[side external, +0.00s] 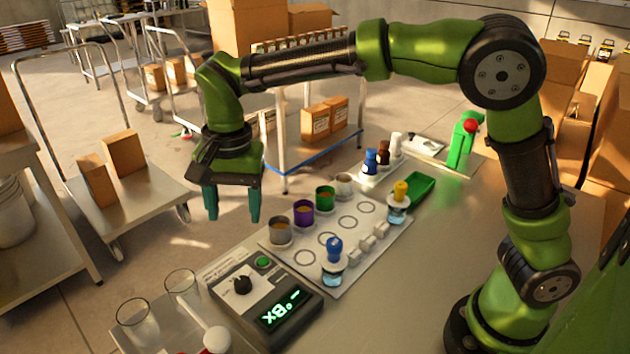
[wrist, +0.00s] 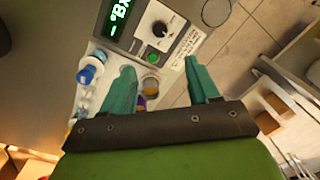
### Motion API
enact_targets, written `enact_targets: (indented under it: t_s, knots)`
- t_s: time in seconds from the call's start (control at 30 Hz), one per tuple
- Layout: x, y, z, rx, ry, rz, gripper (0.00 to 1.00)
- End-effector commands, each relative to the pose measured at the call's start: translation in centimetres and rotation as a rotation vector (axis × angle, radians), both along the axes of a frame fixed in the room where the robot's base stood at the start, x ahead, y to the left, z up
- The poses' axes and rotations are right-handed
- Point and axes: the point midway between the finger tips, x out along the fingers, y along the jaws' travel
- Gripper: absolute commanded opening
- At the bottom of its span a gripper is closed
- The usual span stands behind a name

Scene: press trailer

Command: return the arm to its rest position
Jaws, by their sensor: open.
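My gripper (side external: 233,203) is open and empty, with two teal fingers pointing down. In the side external view it hangs in the air over the table's far left edge, left of the white mat with cups. The wrist view shows both fingers (wrist: 160,80) apart with nothing between them in grip; a cup and part of the scale lie below. My green arm reaches across the top of the picture from its base at the right.
A scale with a lit display (side external: 278,312) and empty glasses (side external: 138,318) stand at the table's front left. The white mat (side external: 300,272) bears several cups and bottles. A green tray (side external: 420,187) lies behind it. A trolley (side external: 130,200) stands left of the table.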

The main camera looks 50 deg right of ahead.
Motion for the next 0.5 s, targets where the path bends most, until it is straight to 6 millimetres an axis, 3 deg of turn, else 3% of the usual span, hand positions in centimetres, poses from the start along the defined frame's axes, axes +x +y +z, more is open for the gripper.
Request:
enact_targets:
  t_s: [0.17, 0.27, 0.5]
  knots:
    - [0.3, 0.0, -0.1, -0.002, -0.018, 0.06, 0.6]
    - [-0.7, -0.2, -1.5, 0.0, -0.018, 0.191, 0.6]
    - [-4.7, -5.1, 0.1, 0.102, -0.131, 0.429, 0.6]
